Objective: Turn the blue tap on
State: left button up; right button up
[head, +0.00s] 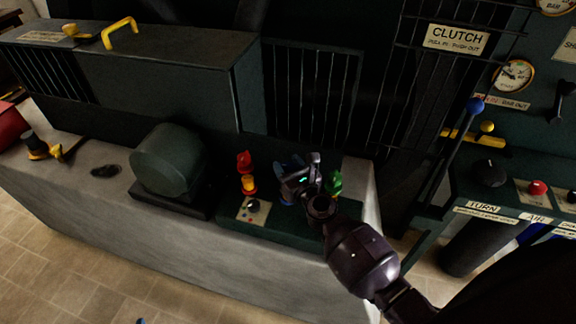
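A row of small taps stands on a dark green base (235,229) on the concrete ledge. The red tap (244,162) is at the left and the green tap (334,183) at the right. Between them, the blue tap (287,201) is mostly hidden behind my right gripper; only bits of blue show around it. My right gripper (298,178) is at the blue tap, reaching in from the lower right. Its fingers are dark and overlap the tap, so I cannot tell whether they are closed on it or touching it. My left gripper is not in view.
A dark rounded motor housing (168,160) stands left of the taps on the concrete ledge (90,205). A barred grille (312,90) is behind them. At the right are a blue-knobbed lever (475,105) and a panel with a red button (537,187).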

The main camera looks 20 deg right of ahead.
jog(key=c, duration=0.5)
jog(key=shift+f+n+g+y+b, duration=0.15)
jog(key=shift+n+g+y+b, duration=0.15)
jog(key=shift+n+y+b, duration=0.85)
jog(key=shift+c, duration=0.2)
jog(key=shift+n+g+y, duration=0.35)
jog(key=shift+g+y, duration=0.05)
jog(key=shift+y, duration=0.65)
jog(key=o, duration=0.8)
jog(key=shift+o, duration=0.3)
jog(key=shift+r, duration=0.2)
